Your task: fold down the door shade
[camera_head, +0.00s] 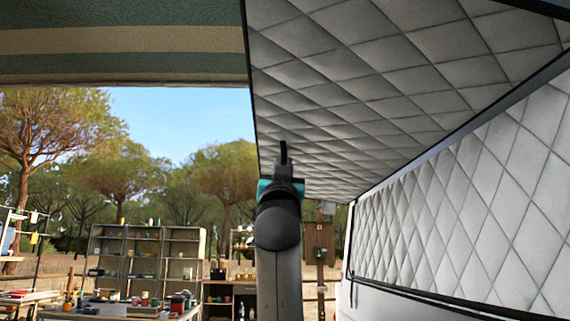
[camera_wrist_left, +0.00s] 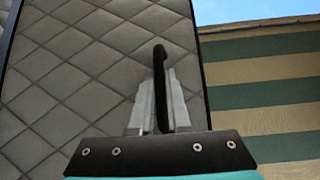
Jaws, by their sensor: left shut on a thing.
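The door shade appears to be the grey quilted panel (camera_head: 380,75) with a dark edge, raised overhead in the head view. It also fills the left of the left wrist view (camera_wrist_left: 85,60). My left gripper (camera_head: 283,168) is in front of the panel's left part, with its arm coming up from below. In the left wrist view, my left gripper's two metal fingers (camera_wrist_left: 158,105) are shut on a black curved handle (camera_wrist_left: 160,70) near the panel's edge. The handle's lower part is hidden between the fingers. My right gripper is not in view.
A second quilted panel (camera_head: 470,205) stands at the right, meeting the overhead one along a dark edge. A striped awning (camera_head: 120,45) hangs at the upper left. Shelves (camera_head: 150,255) and a cluttered table (camera_head: 120,308) stand farther back. Open air lies left of my arm.

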